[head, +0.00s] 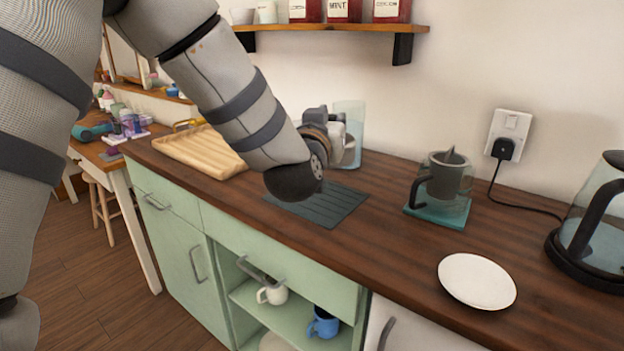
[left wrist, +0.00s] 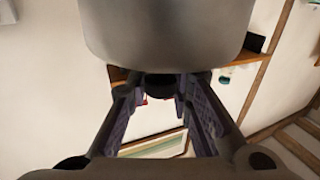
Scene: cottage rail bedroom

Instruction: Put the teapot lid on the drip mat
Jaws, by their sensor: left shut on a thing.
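My left gripper (head: 335,130) is held above the back of the counter, partly behind my own wrist. In the left wrist view its fingers (left wrist: 158,95) are closed on a small dark knob under a wide, smooth grey body, which looks like the teapot lid (left wrist: 168,35). The lid's far side is hidden, and I cannot make it out clearly in the head view. The drip mat (head: 325,207), dark and ribbed, lies flat on the wooden counter below the gripper, its left part hidden by my wrist. My right gripper is not in view.
A clear glass vessel (head: 349,118) stands behind the gripper. A white plate (head: 477,281), a glass kettle (head: 600,215) and a wooden tray (head: 195,151) are also on the counter. A shelf (head: 340,28) hangs above.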

